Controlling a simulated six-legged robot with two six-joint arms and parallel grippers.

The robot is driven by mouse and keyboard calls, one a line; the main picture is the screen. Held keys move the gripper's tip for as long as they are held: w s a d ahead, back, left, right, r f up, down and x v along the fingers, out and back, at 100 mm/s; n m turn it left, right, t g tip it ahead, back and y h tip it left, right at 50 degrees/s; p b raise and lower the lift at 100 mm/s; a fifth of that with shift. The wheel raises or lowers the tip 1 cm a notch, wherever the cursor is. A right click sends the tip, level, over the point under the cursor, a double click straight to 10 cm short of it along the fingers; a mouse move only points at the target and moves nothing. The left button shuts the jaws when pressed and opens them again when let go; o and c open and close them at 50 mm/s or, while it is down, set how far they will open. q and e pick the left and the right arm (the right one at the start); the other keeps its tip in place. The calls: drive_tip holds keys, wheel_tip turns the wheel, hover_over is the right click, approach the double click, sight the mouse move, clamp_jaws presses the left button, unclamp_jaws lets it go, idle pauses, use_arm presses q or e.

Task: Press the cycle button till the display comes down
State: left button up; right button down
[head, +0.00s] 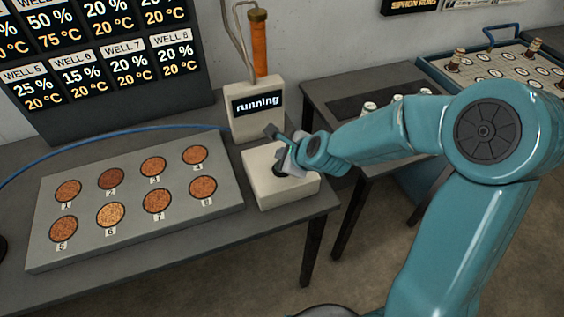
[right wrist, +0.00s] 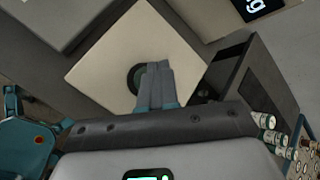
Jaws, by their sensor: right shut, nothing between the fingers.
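The display (head: 257,103) sits on a pale box and reads "running". In front of it is a pale square button box (head: 300,190), with a dark round button on its top. The button (right wrist: 135,77) shows partly in the right wrist view, the rest hidden behind the fingers. My right gripper (right wrist: 155,72) is shut and empty, its fingertips over the button; I cannot tell whether they touch it. In the head view the right gripper (head: 281,167) reaches the button box from the right.
A grey block (head: 130,200) with several numbered wells of brown grains lies to the left. A board of percentages and temperatures (head: 100,60) stands behind it. A blue hose (head: 80,147) runs along the table. A tray (head: 495,72) stands at the right back.

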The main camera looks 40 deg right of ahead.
drive_tip(key=shift+r+p, duration=1.8)
drive_tip(key=shift+r, duration=0.55)
drive_tip(key=shift+f, duration=0.1)
drive_tip(key=shift+s, duration=0.1)
